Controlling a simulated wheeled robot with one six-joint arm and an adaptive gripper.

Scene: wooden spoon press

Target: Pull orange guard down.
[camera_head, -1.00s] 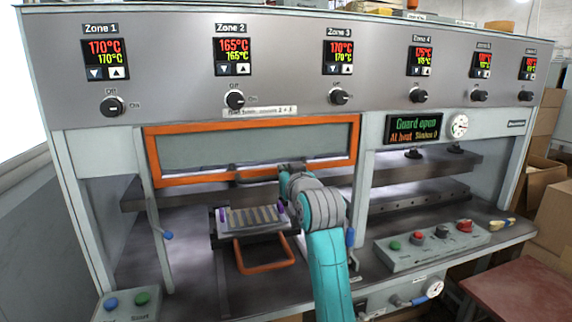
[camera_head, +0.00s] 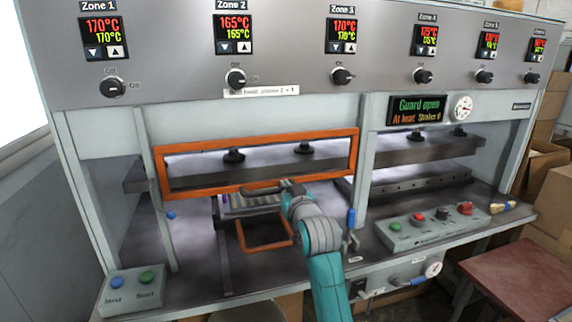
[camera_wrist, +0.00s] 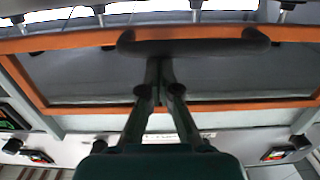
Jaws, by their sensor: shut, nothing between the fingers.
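The orange guard (camera_head: 250,141) is a rectangular frame across the left press opening, with the dark press bar showing through it. Its dark handle (camera_head: 262,188) is on the lower rail. My gripper (camera_head: 284,186) is at the right part of this handle. In the wrist view the guard's orange rail (camera_wrist: 70,41) and handle (camera_wrist: 205,47) lie across the top. My gripper's fingers (camera_wrist: 158,62) are closed together, with their tips at the handle's edge. I cannot tell whether they touch it. The display (camera_head: 416,109) reads "Guard open".
Below the guard are a tray with slats (camera_head: 238,205) and an orange loop handle (camera_head: 264,248). A blue-handled lever (camera_head: 351,218) stands right of my arm. Button boxes stand at front left (camera_head: 132,289) and right (camera_head: 430,231).

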